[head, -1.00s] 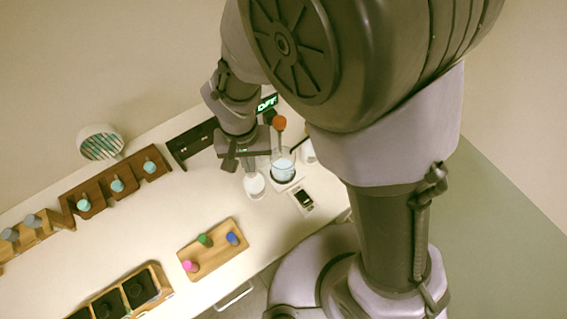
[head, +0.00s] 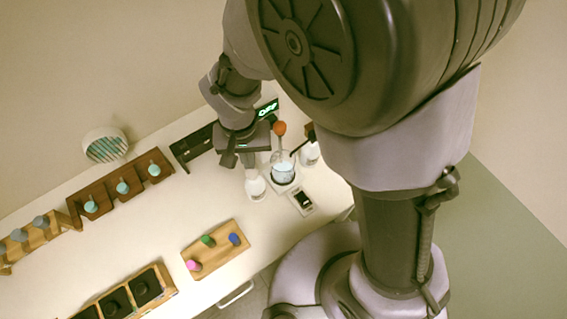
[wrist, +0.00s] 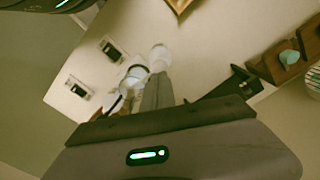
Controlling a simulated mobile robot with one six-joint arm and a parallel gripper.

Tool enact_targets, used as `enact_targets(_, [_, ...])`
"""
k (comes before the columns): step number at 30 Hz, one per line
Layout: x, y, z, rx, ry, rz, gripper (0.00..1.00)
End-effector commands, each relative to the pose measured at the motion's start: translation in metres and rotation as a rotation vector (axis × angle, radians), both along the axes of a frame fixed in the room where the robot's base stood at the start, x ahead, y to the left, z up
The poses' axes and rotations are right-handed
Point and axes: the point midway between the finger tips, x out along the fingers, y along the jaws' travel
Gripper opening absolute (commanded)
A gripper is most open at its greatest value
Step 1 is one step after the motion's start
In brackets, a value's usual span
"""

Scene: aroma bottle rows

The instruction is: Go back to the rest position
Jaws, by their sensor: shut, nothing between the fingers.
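My gripper (head: 238,160) hangs over the back of the white table, at the end of my bent arm. Its fingers are shut with nothing between them. In the wrist view the closed fingers (wrist: 158,92) point toward the tabletop. A white bottle (head: 255,187) stands just below and right of the gripper, apart from it in the head view. A glass beaker (head: 283,172) with pale blue liquid stands right of that bottle. An orange-topped stick (head: 280,129) rises behind the beaker.
Another white bottle (head: 309,153) stands right of the beaker. A small device (head: 301,200) lies in front. A green-lit OFF display (head: 267,109) is behind. Mid-table is clear.

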Motion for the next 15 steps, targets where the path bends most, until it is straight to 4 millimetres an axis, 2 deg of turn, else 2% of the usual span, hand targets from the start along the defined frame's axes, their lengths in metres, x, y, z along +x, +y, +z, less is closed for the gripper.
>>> enact_targets(1, [0.000,0.000,0.013,0.001,-0.001,0.000,0.00])
enact_targets(7, [0.000,0.000,0.040,0.000,-0.001,0.000,0.00])
enact_targets(15, [0.000,0.000,0.040,0.000,0.000,0.001,0.00])
